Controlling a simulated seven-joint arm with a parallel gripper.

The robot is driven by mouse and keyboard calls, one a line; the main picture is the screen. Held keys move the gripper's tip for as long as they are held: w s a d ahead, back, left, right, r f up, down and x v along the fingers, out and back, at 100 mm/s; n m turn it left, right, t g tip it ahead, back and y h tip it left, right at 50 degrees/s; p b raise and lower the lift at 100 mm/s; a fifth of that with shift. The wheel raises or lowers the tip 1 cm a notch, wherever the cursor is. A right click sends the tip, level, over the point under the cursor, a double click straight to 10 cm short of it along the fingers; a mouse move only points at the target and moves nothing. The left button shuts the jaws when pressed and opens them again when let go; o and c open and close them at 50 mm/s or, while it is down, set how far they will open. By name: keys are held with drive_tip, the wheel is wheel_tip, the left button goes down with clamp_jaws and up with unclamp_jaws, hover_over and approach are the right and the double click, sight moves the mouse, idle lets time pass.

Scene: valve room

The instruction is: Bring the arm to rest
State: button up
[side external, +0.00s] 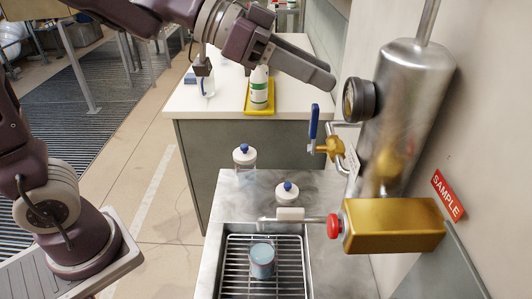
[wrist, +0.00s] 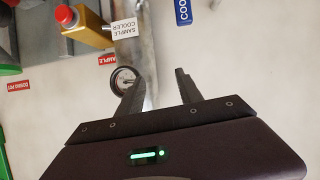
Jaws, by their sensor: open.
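My gripper (side external: 318,73) is raised in the upper middle of the side external view, pointing right toward the wall, with nothing held. Its fingertips show a little short of the round gauge (side external: 358,100) on the steel cylinder (side external: 408,95); the exact gap is hard to tell. One finger partly overlaps the gauge (wrist: 124,78) in that view.
A blue-handled valve (side external: 327,148) and a brass block with a red knob (side external: 395,225) sit below. A blue cup (side external: 262,261) stands on the sink rack. Capped bottles (side external: 244,158) (side external: 287,195) stand on the counter. A yellow tray (side external: 247,100) lies on the bench behind.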

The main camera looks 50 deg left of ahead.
drive_tip(key=s+a+f+n+g+y, duration=0.1)
drive_tip(key=s+f+n+g+y, duration=0.1)
drive_tip(key=s, duration=0.6)
drive_tip(key=s+a+f+n+g+y, duration=0.1)
drive_tip(key=s, duration=0.7)
drive_tip(key=s+a+f+n+y, duration=0.6)
drive_tip(key=a+y, duration=0.1)
drive_tip(key=a, duration=0.3)
drive_tip(key=shift+s+a, duration=0.25)
drive_tip(key=shift+a, duration=0.15)
drive_tip(key=shift+r, duration=0.1)
